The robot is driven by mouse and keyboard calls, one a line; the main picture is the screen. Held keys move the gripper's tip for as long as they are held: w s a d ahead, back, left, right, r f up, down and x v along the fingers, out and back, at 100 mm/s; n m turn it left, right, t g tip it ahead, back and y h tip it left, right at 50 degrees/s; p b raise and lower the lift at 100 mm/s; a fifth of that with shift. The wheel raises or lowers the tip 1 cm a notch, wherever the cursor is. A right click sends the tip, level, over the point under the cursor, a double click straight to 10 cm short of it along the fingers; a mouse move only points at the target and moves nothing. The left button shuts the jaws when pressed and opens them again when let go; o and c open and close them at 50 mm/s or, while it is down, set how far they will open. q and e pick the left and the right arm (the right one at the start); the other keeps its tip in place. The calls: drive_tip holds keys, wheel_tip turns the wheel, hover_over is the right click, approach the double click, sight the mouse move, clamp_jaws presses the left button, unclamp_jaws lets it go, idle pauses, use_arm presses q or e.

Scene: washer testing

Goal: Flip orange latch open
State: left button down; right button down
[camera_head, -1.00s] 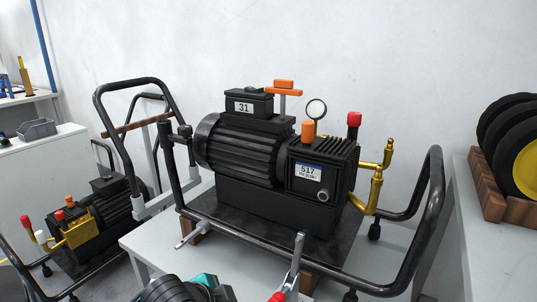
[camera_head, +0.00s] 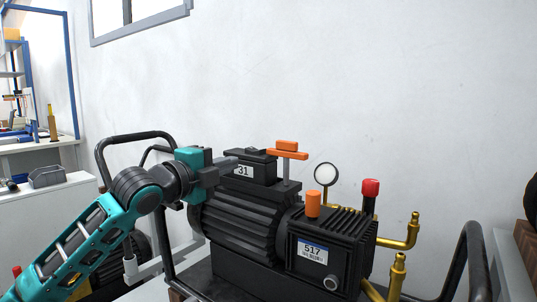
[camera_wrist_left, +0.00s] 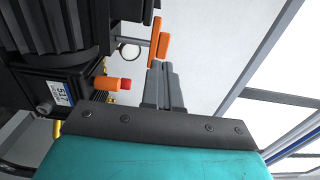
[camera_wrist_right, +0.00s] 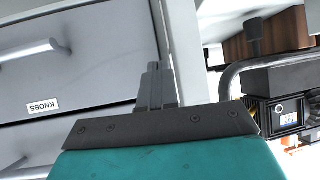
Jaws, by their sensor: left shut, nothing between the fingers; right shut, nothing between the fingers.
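The orange latch (camera_head: 287,149) sits on top of a thin metal post on the black pump (camera_head: 240,228), beside the box labelled 31. It also shows in the left wrist view (camera_wrist_left: 156,40), just beyond the fingertips. My left gripper (camera_head: 232,163) is shut and empty, in front of the box labelled 31 and left of the latch. It also shows in the left wrist view (camera_wrist_left: 160,68); contact with the latch is not visible. My right gripper (camera_wrist_right: 153,68) is shut and empty, seen only in the right wrist view, facing a grey drawer front labelled KNOBS (camera_wrist_right: 45,104).
An orange cap (camera_head: 313,203), a round gauge (camera_head: 326,174), a red knob (camera_head: 370,187) and brass pipes (camera_head: 402,238) stand on the pump's right. Its black frame (camera_head: 474,255) surrounds it. Shelves (camera_head: 38,150) stand at the left.

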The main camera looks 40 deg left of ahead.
use_arm(q)
approach(274, 151)
drive_tip(key=w, duration=0.1)
drive_tip(key=shift+w+a+r, duration=0.1)
drive_tip(key=shift+w+a, duration=0.05)
drive_tip(key=shift+w, duration=1.3)
drive_tip(key=shift+w+a, duration=0.2)
drive_tip(key=shift+w, duration=1.25)
